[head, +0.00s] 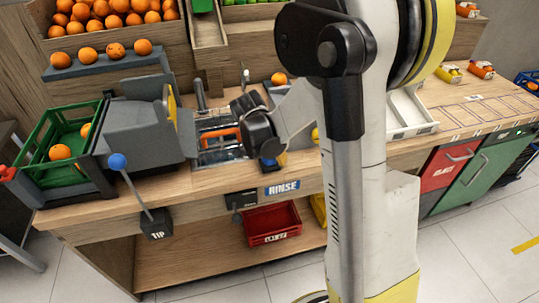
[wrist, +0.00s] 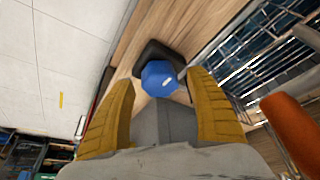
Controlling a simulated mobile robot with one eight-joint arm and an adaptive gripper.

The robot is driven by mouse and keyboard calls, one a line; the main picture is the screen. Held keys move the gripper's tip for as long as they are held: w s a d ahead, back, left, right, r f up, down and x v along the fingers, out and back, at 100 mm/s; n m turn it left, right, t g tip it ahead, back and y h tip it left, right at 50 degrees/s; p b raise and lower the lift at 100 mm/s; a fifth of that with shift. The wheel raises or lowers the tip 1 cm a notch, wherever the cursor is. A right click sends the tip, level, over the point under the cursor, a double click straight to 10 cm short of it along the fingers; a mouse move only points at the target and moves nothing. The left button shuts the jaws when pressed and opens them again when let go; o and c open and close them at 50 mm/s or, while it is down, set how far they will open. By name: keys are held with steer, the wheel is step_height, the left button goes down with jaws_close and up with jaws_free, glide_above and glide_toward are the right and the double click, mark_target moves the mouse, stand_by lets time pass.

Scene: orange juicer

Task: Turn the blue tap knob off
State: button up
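The blue knob (wrist: 160,78) shows in the wrist view on a dark base at the wooden counter's edge. My gripper (wrist: 160,88) is open, with one yellow-padded finger on each side of the knob. I cannot tell whether either finger touches it. In the head view my gripper (head: 262,148) is low over the counter, right of the sink, and its fingers are mostly hidden. A small patch of the blue knob (head: 283,158) shows just beside it.
An orange-handled basket (head: 220,133) sits in the sink left of my gripper. A blue-ball lever (head: 117,161) marked TIP stands at the counter's front left. A RINSE label (head: 282,188) and a red bin (head: 272,222) are below. White trays (head: 408,112) lie to the right.

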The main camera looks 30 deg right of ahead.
steer(key=v, duration=1.2)
steer(key=shift+s+a, duration=0.1)
steer(key=s+a+r+n+t+y, duration=0.1)
steer(key=s+a+n+t+y, duration=0.1)
steer(key=s+a+n, duration=0.3)
steer(key=s+a+r+n+t+y, duration=0.1)
steer(key=s+a+r+n+t, duration=0.1)
steer(key=s+a+n, duration=0.4)
steer(key=shift+s+a+r+n+t+y, duration=0.25)
steer(key=shift+s+n+t+y, duration=0.35)
steer(key=shift+s, duration=1.7)
steer(key=shift+r, duration=0.1)
